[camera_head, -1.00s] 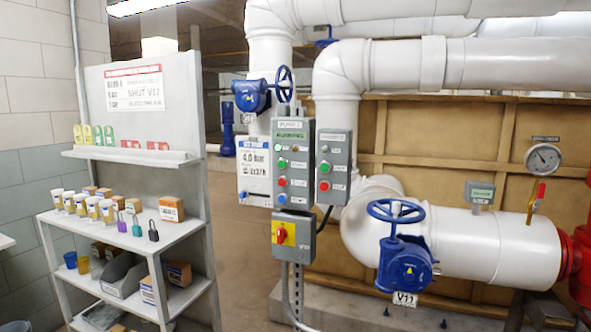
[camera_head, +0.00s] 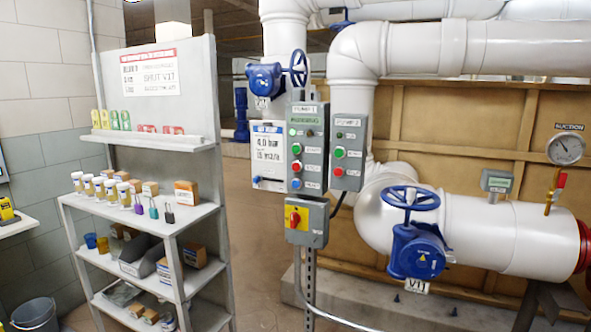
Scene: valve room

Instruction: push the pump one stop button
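The pump 1 control box (camera_head: 308,148) is a tall grey panel on a post in the middle of the head view. It carries a green button (camera_head: 296,149), a red button (camera_head: 296,166) below it and a blue button (camera_head: 296,184) at the bottom, each with a small label too blurred to read. A second grey box (camera_head: 348,152) on its right has a green button (camera_head: 339,152) and a red button (camera_head: 338,171). My gripper is not in view.
A shelf rack (camera_head: 190,254) with cups and padlocks stands left. Floor shows between rack and post.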

